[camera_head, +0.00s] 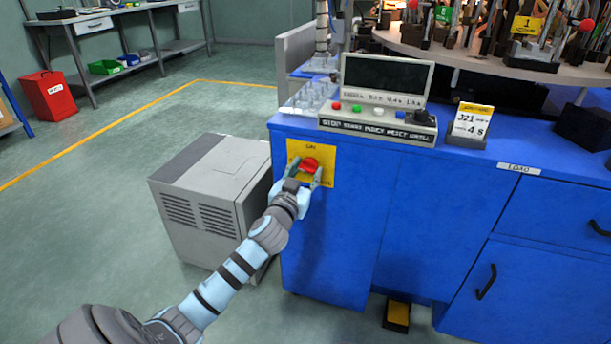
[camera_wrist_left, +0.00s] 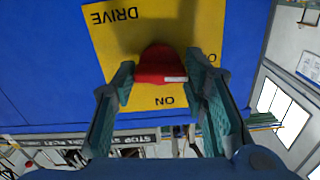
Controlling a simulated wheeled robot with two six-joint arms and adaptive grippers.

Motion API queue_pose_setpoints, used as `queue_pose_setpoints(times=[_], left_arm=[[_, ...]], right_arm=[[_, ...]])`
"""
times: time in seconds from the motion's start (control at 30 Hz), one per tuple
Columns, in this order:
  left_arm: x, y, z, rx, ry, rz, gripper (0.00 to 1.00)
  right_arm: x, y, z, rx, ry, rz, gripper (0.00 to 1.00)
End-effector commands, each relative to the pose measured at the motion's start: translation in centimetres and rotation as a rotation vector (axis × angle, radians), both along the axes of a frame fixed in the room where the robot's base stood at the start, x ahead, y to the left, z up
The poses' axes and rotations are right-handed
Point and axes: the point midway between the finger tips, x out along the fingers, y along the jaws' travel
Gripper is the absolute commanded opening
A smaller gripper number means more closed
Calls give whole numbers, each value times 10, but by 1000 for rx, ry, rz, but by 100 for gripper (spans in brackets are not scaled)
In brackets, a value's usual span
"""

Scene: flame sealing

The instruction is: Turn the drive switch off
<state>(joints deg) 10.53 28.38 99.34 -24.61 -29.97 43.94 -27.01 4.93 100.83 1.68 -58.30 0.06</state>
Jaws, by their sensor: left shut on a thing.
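The drive switch is a red knob (camera_head: 311,164) on a yellow plate (camera_head: 325,154) on the blue cabinet's front. My left gripper (camera_head: 305,173) reaches it from below left, its fingers shut on the knob from both sides. In the left wrist view, the red knob (camera_wrist_left: 158,66) sits between the two green fingers. The yellow plate (camera_wrist_left: 107,40) there appears upside down, with DRIVE at upper left and ON below the knob. My right gripper is not in view.
A grey vented box (camera_head: 205,195) stands on the floor left of the blue cabinet (camera_head: 420,215). On top are a button panel (camera_head: 378,122) and a small card stand (camera_head: 470,125). A pedal (camera_head: 397,314) lies at the foot. Floor left of the box is clear.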

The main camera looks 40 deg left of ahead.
Motion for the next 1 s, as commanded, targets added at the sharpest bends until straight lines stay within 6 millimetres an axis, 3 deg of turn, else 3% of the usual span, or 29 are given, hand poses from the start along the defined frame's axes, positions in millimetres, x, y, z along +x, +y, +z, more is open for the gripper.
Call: queue_pose_setpoints(times=[0.3, 0.77, 0.8, 0.9, 1.0], left_arm=[[0, 0, -3, -107, -31, 2, 12], [0, 0, -3, -123, -37, 1, 12], [0, 0, -3, -122, -36, 1, 41], [0, 0, -2, -122, -37, 0, 57], [0, 0, -2, -120, -38, 0, 60]], right_arm=[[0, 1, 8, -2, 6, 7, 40], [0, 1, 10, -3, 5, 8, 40], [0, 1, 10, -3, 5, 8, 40], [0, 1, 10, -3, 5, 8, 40], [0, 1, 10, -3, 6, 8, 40]])
